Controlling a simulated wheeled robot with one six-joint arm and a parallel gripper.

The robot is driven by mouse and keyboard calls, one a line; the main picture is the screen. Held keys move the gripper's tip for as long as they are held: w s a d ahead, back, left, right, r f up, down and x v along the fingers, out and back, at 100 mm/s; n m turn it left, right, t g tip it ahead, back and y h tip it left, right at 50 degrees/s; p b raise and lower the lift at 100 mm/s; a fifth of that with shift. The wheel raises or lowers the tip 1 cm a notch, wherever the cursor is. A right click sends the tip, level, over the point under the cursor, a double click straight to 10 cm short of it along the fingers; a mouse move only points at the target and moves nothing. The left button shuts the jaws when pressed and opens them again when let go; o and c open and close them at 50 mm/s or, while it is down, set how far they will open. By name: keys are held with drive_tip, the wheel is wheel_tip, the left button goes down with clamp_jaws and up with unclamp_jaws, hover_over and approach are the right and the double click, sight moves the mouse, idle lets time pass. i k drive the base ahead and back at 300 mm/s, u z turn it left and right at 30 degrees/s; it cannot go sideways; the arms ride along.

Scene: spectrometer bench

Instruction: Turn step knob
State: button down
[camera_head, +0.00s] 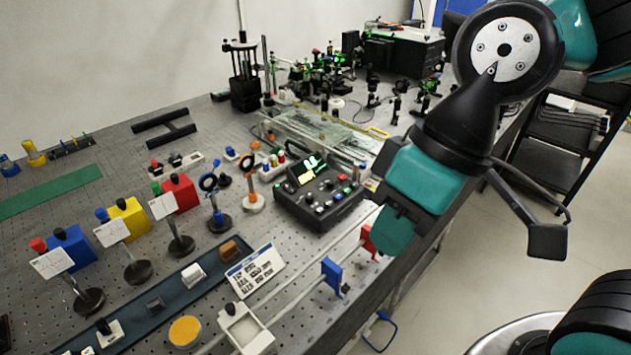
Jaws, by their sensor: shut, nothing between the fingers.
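A black control box (332,216) stands near the bench's right edge, with a lit yellow-green screen (306,171), a red button and several small knobs (329,185) on its sloped top. The labels are too small to read, so I cannot tell which knob is the step knob. My gripper (394,237), with teal and black parts, points down and left to the right of the box. It looks shut and empty, apart from the knobs. It appears in front of part of the rail's far end and the red block.
A red block (368,241) and a blue block (333,275) sit along a pale rail close to the box. A printed card (254,271) lies left of the rail. Optics posts (217,215) stand left of the box. Glass plates (325,130) lie behind it. Open floor lies right.

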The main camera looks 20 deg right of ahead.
sight(309, 199)
drive_tip(key=z, duration=0.5)
drive_tip(key=k, duration=1.2)
drive_tip(key=u, duration=0.2)
drive_tip(key=i, duration=0.6)
drive_tip(key=u, duration=0.45)
drive_tip(key=i, duration=0.9)
drive_tip(key=z, duration=0.25)
